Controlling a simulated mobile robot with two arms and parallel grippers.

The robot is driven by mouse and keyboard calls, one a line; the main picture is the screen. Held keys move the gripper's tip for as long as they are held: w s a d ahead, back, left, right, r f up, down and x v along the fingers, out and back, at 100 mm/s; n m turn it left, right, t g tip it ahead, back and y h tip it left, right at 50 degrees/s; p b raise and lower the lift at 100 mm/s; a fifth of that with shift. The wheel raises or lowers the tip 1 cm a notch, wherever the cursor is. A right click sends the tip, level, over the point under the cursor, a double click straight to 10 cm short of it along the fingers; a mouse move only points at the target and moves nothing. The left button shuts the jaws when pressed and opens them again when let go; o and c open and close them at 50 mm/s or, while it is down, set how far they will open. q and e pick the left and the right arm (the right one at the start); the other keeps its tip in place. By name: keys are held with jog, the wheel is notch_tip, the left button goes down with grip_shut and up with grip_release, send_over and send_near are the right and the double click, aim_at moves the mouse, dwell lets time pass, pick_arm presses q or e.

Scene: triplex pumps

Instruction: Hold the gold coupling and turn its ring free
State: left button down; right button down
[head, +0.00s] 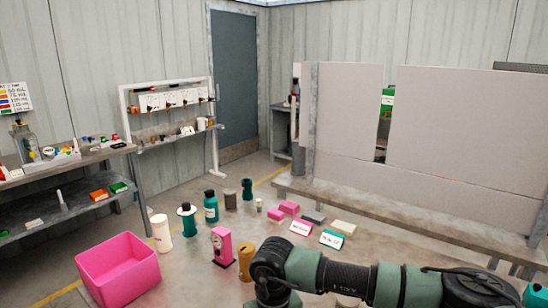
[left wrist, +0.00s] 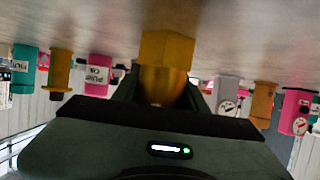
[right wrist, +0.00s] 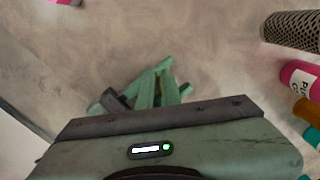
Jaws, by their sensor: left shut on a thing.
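The gold coupling (left wrist: 166,52) has a hexagonal upper part and a rounded, shiny part below in the left wrist view. My left gripper (left wrist: 160,92) is shut around the rounded part, between its dark fingers. The picture hides the coupling's lower end. I cannot pick out the held coupling or the left gripper in the head view. My right gripper (right wrist: 150,92) shows green finger parts in the right wrist view. A small yellowish patch shows among them, and I cannot tell what it is or how far the fingers are apart.
A pink bin (head: 118,268) stands on the floor at left. A pink gauge block (head: 222,246) and an amber cylinder (head: 245,262) stand near my arm. Several bottles and blocks are behind them. A bench with tall grey panels (head: 452,130) is at right. A perforated cylinder (right wrist: 292,30) is at upper right.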

pick_arm(q)
jog(key=shift+w+a+r, duration=0.2)
jog(key=shift+w+a, duration=0.15)
pick_arm(e)
jog(key=shift+s+d+f, duration=0.25)
jog(key=shift+s+d, duration=0.05)
jog(key=shift+w, duration=0.15)
pick_arm(q)
jog(key=shift+s+d+f, duration=0.1)
jog(key=shift+s+d, duration=0.05)
pick_arm(e)
notch_tip(320, 180, up, 6)
jog(key=shift+w+r, duration=0.2)
jog(key=shift+w, duration=0.25)
jog(key=shift+a, duration=0.1)
